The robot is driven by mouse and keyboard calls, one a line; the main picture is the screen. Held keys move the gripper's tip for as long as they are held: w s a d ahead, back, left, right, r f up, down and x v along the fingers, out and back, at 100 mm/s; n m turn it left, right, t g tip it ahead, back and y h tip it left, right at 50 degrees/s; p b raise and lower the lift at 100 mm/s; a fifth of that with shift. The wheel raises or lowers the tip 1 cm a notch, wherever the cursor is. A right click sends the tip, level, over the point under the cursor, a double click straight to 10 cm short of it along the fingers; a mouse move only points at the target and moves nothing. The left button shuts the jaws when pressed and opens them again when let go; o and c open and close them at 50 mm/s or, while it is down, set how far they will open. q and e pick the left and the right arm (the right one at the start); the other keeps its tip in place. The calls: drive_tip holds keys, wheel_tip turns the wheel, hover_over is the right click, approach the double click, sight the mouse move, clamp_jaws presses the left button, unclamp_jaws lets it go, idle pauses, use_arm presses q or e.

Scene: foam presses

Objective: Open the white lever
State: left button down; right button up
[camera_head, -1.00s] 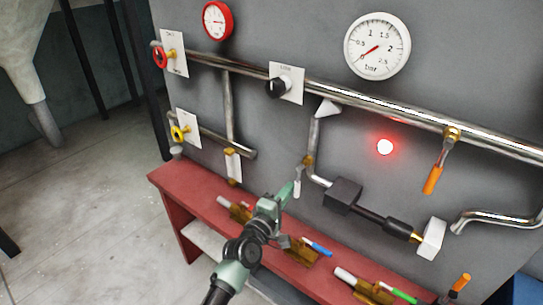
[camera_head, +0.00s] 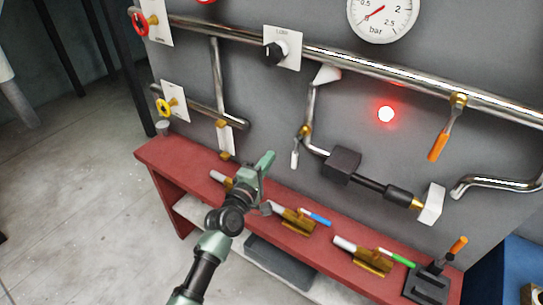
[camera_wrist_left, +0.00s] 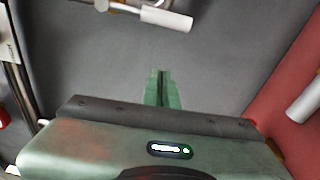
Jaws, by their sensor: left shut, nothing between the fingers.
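The white lever (camera_head: 295,157) hangs steeply down, leaning slightly left, from a brass valve (camera_head: 305,132) on a thin pipe at the grey panel. In the left wrist view a white handle (camera_wrist_left: 166,19), apparently this lever, lies near the top edge, beyond and above the fingertips. My left gripper (camera_head: 268,160) is shut and empty, its green fingers pointing up, a little left of the lever in the head view. The wrist view shows its fingers (camera_wrist_left: 161,74) together, apart from the handle. My right gripper is not in view.
A red bench (camera_head: 165,155) below carries several brass valves with white, blue (camera_head: 316,217) and green (camera_head: 396,258) handles. An orange lever (camera_head: 438,146) hangs to the right. A black block (camera_head: 342,165) sits right of the white lever. A red light (camera_head: 386,114) glows on the panel.

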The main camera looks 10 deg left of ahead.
use_arm(q)
drive_tip(key=d+b+v, duration=0.1)
drive_tip(key=v, duration=0.7)
drive_tip(key=shift+s+r, duration=0.25)
drive_tip(key=shift+r, duration=0.05)
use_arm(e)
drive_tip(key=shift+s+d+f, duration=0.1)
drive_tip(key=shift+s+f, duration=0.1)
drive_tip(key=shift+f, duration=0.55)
use_arm(q)
drive_tip(key=shift+f, duration=0.1)
